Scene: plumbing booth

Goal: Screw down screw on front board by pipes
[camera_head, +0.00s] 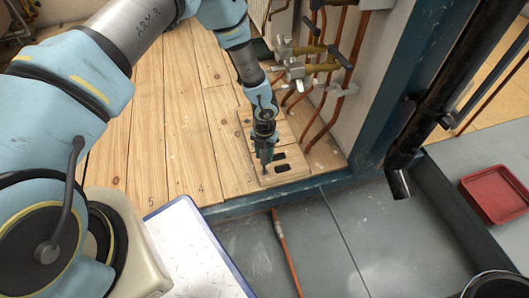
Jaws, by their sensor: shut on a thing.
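My gripper (265,140) is at the end of my arm, pointing down over the front board by the pipes. It is shut on a small dark tool with a green part (266,154), which looks like a screwdriver. The tool stands about upright, its tip low over the left part of the board; I cannot tell whether it touches. The front board (292,177) is a light wooden piece with dark slots, at the near edge of the plank floor. The screw is too small or hidden to make out. Copper pipes (318,132) rise just behind and to the right.
Brass valves (290,70) on the pipes stand close to my wrist. A blue frame (380,90) and a black pipe (420,130) are to the right. A red tray (497,192) lies far right. A white clipboard (195,250) and an orange hose (286,250) are nearer.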

